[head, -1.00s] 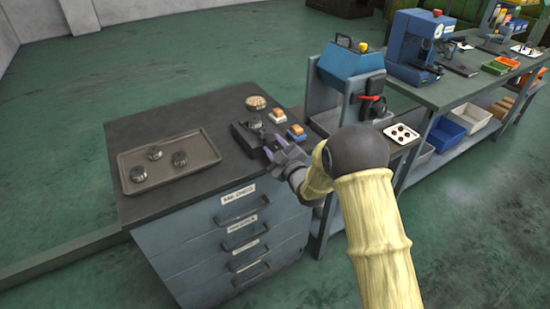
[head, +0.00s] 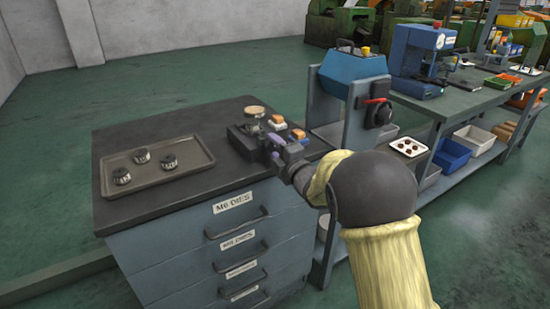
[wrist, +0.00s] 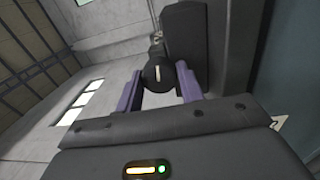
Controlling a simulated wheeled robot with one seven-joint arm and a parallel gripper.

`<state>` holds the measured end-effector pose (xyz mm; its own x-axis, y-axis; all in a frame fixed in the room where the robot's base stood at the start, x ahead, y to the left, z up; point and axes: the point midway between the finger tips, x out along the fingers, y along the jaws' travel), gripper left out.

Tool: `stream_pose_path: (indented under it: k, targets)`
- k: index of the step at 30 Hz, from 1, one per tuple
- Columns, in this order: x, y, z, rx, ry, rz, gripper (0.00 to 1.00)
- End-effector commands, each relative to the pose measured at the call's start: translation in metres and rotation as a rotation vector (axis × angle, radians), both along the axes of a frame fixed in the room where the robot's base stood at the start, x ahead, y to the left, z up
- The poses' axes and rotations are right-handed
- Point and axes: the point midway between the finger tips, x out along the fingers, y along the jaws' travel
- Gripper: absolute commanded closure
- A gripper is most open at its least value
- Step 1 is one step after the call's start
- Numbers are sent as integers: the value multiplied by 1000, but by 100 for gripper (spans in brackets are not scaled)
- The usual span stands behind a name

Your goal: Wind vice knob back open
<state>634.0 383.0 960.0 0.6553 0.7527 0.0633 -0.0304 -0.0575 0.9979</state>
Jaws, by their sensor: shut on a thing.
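The small dark vice (head: 243,143) sits on the near right part of the grey cabinet's top, with a round tan-topped piece (head: 255,111) above it. In the wrist view the vice knob (wrist: 158,76) is a black disc with a white line that stands nearly upright. My gripper (wrist: 159,70) has its purple fingers on either side of the knob and is shut on it. In the head view my gripper (head: 273,145) is at the vice's right end, and the knob is hidden there by the fingers. A dark block (wrist: 197,40), probably the vice body, rises beyond the knob.
A tray (head: 195,163) with three round dies lies to the left on the cabinet top (head: 140,205). A blue machine (head: 350,68) stands to the right behind my arm.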

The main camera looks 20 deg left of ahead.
Motion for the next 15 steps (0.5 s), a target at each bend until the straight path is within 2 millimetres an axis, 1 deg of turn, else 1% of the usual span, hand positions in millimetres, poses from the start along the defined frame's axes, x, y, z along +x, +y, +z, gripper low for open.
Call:
stream_pose_path:
  k: [1, 15]
  targets:
    - [-1, 1, -4, -12, -11, 1, 85]
    - [-1, 0, -2, -39, -39, 2, 85]
